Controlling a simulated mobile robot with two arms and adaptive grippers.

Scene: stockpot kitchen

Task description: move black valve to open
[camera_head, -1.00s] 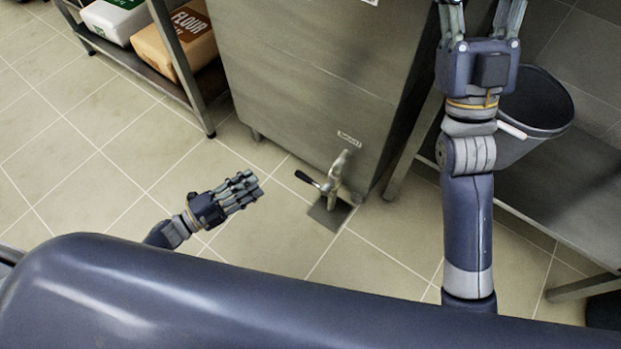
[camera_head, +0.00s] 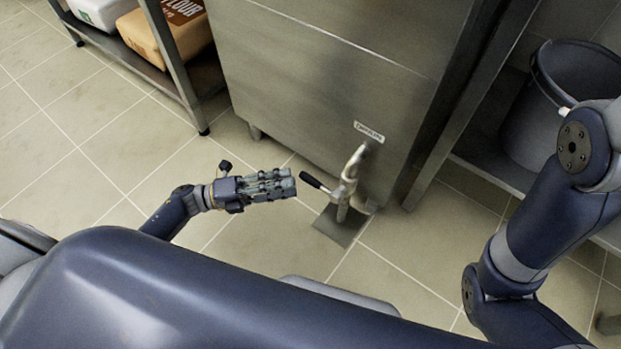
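The black valve handle (camera_head: 314,182) is a short dark lever on a metal drain tap (camera_head: 350,180). The tap sticks out low from the front of a steel cabinet. The lever points left and slightly up, toward my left gripper. My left gripper (camera_head: 287,185) is just left of the lever, with its fingers pointing right at it. A small gap shows between fingertips and lever in the picture. The fingers overlap from this angle, so their opening is unclear. My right gripper is out of view; only my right arm shows at the right edge.
The steel cabinet (camera_head: 320,75) stands behind the tap. A dark floor plate (camera_head: 338,226) lies below the tap. A grey bin (camera_head: 570,85) stands on a low shelf at right. A rack with a flour bag (camera_head: 165,35) is at upper left. Floor at left is clear.

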